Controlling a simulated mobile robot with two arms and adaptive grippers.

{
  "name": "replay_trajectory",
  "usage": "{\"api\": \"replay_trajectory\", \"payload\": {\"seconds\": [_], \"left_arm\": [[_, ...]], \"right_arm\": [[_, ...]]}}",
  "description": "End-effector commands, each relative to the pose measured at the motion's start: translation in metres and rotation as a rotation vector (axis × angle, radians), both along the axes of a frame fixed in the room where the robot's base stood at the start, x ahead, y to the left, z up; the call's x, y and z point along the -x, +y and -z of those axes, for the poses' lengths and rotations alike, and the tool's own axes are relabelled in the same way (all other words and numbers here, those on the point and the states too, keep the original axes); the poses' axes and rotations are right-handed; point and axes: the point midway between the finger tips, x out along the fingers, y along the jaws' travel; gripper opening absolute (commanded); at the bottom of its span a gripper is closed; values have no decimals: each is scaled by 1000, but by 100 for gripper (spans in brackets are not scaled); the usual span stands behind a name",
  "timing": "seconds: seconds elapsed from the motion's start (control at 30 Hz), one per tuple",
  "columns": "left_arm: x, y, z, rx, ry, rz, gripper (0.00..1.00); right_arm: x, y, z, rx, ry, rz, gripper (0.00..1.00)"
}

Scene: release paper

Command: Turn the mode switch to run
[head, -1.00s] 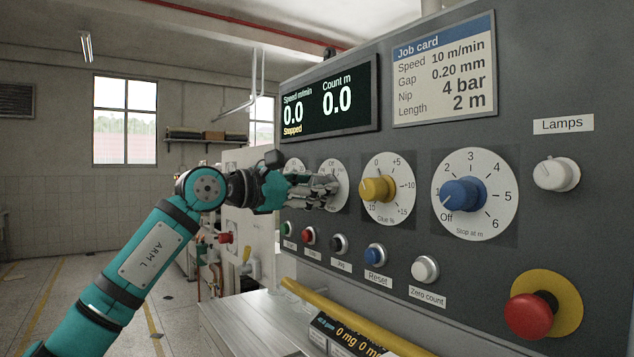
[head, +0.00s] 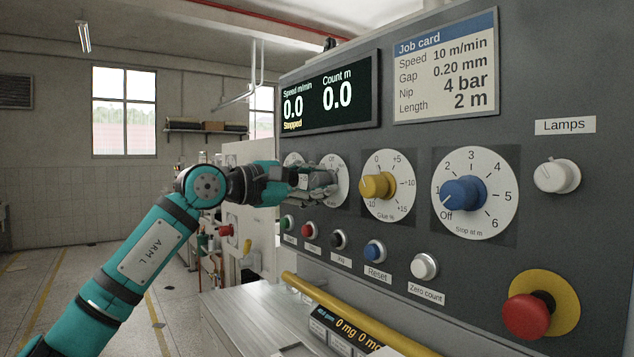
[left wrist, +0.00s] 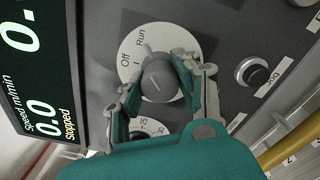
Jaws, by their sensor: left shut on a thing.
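The mode switch is a grey knob (left wrist: 158,80) on a round white dial marked Off and Run in the left wrist view. My left gripper (left wrist: 158,86) is shut on this knob, one finger on each side. A pale pointer at the knob's upper left lies near the Run mark; its exact setting is hard to tell. In the head view my left gripper (head: 326,184) covers the knob, and part of the white dial (head: 335,163) shows above it. My right gripper is not in view.
The display (head: 330,95) reads Stopped and 0.0. A yellow knob (head: 376,186) and a blue knob (head: 462,193) are to the right. Push buttons, including a red one (head: 310,230), run below. A yellow bar (head: 350,315) crosses in front. A red emergency button (head: 527,316) is at lower right.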

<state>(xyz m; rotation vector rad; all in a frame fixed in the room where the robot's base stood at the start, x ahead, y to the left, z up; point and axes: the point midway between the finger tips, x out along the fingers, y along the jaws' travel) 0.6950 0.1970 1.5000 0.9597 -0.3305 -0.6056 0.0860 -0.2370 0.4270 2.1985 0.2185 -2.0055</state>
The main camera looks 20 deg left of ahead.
Motion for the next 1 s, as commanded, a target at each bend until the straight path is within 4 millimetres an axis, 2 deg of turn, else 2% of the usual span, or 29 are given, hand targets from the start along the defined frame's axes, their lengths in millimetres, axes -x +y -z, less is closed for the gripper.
{"api": "replay_trajectory", "payload": {"seconds": [0.2,0.23,0.4,0.77,1.0], "left_arm": [[0,0,0,-2,0,0,1],[0,0,1,-2,0,0,37],[0,0,0,-1,1,0,57],[5,5,0,1,2,-1,57],[40,33,0,0,0,-4,57]], "right_arm": [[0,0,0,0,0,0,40],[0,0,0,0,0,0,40],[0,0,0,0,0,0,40],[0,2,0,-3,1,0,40],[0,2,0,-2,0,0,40]]}}
